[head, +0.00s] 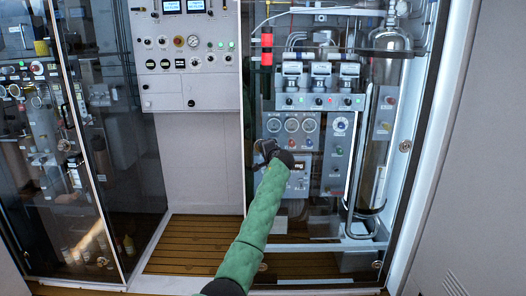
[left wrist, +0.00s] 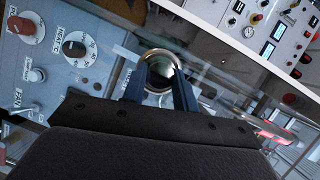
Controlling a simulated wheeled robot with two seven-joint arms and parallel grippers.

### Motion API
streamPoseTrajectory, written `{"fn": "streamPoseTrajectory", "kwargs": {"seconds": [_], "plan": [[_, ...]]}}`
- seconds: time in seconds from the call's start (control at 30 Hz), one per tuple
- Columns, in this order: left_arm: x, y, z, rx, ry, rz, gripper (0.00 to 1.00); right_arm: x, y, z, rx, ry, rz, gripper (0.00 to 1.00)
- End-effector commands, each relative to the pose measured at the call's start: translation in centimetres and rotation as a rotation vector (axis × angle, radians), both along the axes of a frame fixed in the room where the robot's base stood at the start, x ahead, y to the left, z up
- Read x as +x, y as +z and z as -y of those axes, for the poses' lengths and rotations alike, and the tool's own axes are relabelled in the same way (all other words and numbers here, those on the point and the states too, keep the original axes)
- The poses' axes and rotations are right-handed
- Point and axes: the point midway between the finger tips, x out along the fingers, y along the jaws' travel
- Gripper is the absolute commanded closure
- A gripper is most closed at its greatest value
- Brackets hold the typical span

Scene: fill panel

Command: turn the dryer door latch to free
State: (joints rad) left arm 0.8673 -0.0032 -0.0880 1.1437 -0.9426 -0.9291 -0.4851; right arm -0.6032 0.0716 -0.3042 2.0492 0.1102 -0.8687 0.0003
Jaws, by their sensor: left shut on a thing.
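The latch (left wrist: 160,57) is a round metal fitting with a shiny brass-coloured rim and a dark middle, set in the clear door panel. My left gripper (left wrist: 162,78) has its two dark fingers closed on it in the left wrist view. In the head view my left gripper (head: 267,150) is at the left part of the clear dryer door (head: 350,222), and hides the latch there. How far the latch is turned cannot be told. My right gripper is in neither view.
Similar round fittings sit on the door frame at the right (head: 405,146) and lower right (head: 377,264). Behind the door are gauges (head: 292,124), valves and a tall cylinder. A grey control panel (head: 188,55) stands to the left. The slatted floor (head: 185,250) below is clear.

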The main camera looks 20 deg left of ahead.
Motion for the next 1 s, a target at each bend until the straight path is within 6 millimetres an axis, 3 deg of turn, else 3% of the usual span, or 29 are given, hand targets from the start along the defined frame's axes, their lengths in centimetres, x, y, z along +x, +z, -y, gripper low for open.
{"fn": "streamPoseTrajectory", "kwargs": {"seconds": [0.6, 0.63, 0.73, 1.0], "plan": [[-0.02, -0.11, -0.05, -0.045, 0.001, 0.011, 0.94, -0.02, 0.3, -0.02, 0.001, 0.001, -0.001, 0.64], [-0.02, -0.11, -0.05, -0.045, 0.001, 0.011, 0.69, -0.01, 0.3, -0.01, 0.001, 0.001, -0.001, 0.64], [-0.01, -0.09, -0.05, -0.045, 0.001, 0.012, 0.5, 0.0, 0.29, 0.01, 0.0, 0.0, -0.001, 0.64], [-0.03, -0.01, -0.01, -0.043, 0.001, 0.012, 0.49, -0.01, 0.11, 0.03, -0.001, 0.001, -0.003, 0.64]]}}
